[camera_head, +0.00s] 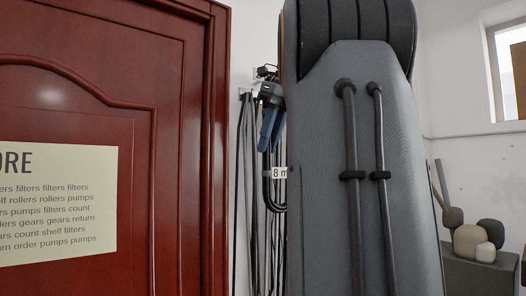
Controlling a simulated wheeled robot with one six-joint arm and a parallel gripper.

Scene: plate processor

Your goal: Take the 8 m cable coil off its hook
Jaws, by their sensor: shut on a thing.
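The 8 m cable coil (267,190) is dark and hangs in long loops beside the door frame, with a white "8 m" tag (279,173) on it. My gripper (268,132), with blue fingers, is at the upper part of the coil and is shut on it. My own grey arm covers the right side of the coil and much of the gripper. A wall hook (244,91) shows just left of the gripper. I cannot tell whether the coil still rests on a hook.
Other dark cables (241,180) hang close beside the coil. A red door (80,100) with a paper sign (58,203) fills the left. At the right, rounded beige and grey objects (467,241) stand on a grey box (480,275) below a window (507,70).

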